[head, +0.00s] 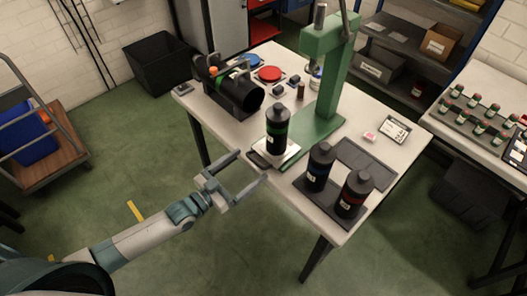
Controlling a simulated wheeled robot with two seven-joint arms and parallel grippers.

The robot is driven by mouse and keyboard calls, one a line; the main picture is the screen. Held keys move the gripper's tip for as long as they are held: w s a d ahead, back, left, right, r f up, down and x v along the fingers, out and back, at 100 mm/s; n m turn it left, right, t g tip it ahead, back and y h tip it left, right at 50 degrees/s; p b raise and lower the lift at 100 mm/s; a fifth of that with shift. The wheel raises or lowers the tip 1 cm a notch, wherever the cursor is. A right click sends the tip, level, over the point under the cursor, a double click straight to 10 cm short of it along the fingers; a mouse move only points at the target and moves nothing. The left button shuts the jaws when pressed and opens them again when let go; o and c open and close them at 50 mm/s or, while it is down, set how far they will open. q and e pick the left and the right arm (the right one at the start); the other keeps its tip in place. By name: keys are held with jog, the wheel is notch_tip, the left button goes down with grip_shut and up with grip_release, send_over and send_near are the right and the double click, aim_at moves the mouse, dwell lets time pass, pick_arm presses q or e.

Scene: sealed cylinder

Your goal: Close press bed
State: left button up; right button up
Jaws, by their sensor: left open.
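The green press (334,85) stands on the white table, with its column at the back and a green base. Its light press bed (279,151) sticks out at the table's front edge, with a dark handle (257,159) at its front. A black bottle with a green band (278,131) stands upright on the bed. My left gripper (252,172) is open and empty, in front of the table edge close to the bed's handle. I cannot tell whether a finger touches the handle. My right gripper is not in view.
Two dark bottles (319,166) stand on a dark tray at the table's front right.

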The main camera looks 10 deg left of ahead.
aim_at(269, 150)
pick_arm(q)
jog(key=p+x, duration=0.1)
jog(key=x, duration=0.6)
jog(key=shift+w+d, duration=0.25)
jog(key=shift+w, duration=0.05)
